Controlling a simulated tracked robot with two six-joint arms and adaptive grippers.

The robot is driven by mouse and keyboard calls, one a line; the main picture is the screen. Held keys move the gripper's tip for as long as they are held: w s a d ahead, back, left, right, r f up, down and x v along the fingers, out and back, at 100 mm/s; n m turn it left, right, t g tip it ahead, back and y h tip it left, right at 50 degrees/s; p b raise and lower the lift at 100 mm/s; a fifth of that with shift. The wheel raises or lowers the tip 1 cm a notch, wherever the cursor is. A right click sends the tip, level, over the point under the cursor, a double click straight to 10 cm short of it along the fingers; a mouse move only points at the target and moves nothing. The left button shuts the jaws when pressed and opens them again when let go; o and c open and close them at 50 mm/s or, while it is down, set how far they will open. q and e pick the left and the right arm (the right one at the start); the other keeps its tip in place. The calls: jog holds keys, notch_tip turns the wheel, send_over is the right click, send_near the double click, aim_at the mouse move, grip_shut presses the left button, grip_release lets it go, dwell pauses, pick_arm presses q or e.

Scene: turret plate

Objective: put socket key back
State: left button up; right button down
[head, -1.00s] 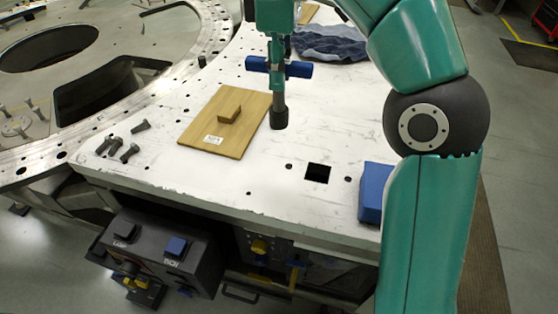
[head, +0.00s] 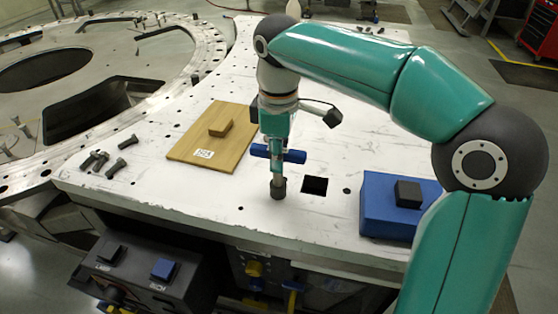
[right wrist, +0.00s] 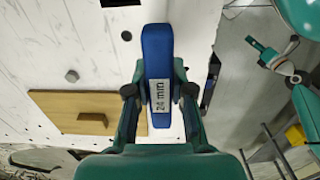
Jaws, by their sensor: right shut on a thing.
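My right gripper (head: 276,142) is shut on the socket key (head: 295,157), a tool with a blue cross handle and a dark socket end. It points down, roughly upright, over the white plate (head: 225,200). Its socket end is just left of a square dark hole (head: 315,185); I cannot tell whether it touches the plate. In the right wrist view the fingers (right wrist: 158,90) straddle the blue handle (right wrist: 158,50), which bears a "24 mm" label. The gripper hides part of the shaft.
A wooden board (head: 213,135) with a small block lies behind left. A blue box (head: 385,215) with a black block on top stands to the right. Several bolts (head: 100,160) lie at the left. A dark control box (head: 140,270) is below the plate's front edge.

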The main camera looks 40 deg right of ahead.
jog(key=shift+f, duration=0.55)
jog(key=c, duration=1)
grip_release()
jog(key=shift+f, duration=0.1)
notch_tip(320, 180, up, 12)
jog(key=p, duration=0.2)
jog(key=shift+p, duration=0.35)
